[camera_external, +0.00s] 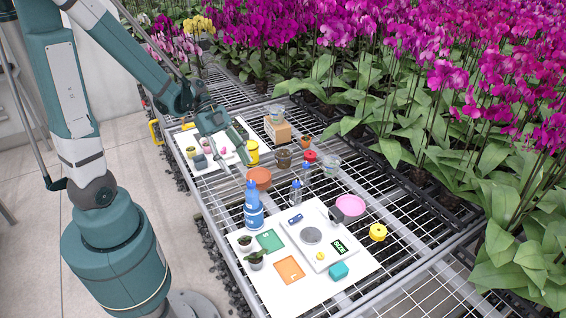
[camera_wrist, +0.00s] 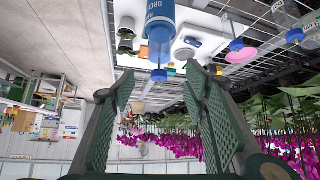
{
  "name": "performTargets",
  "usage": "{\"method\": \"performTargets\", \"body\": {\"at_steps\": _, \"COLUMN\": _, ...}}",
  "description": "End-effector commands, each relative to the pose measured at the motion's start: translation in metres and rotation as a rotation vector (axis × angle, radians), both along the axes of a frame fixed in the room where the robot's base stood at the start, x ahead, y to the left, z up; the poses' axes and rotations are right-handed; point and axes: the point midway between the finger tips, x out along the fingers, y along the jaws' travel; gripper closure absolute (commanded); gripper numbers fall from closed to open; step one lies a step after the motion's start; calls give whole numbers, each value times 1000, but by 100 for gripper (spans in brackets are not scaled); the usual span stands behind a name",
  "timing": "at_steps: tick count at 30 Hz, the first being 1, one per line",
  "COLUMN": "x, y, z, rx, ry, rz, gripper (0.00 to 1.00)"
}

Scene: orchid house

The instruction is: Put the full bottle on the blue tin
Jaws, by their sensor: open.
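Two small clear bottles stand on the wire bench in the external view, a nearer one (camera_external: 295,193) and a farther one (camera_external: 306,174). I cannot tell which is full. My gripper (camera_external: 241,143) is open and empty above the bench, beyond the bottles and near a yellow tin (camera_external: 253,155).
A terracotta pot (camera_external: 259,179), a pink dish (camera_external: 350,205) and a dark pot (camera_external: 283,159) stand around the bottles. The near white board (camera_external: 321,290) holds a scale (camera_external: 318,253), coloured cards and small plants. Orchids crowd the right side.

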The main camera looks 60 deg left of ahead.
Motion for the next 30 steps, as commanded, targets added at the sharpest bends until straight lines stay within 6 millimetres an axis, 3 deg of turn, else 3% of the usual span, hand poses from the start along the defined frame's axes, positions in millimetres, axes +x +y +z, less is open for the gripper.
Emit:
{"method": "performTargets", "body": {"at_steps": 8, "x": -1, "y": -6, "z": 8, "rx": 54, "ry": 78, "rz": 107, "gripper": 55}}
{"method": "performTargets", "body": {"at_steps": 30, "x": -14, "y": -13, "z": 52, "rx": 235, "ry": 257, "rz": 643, "gripper": 55}}
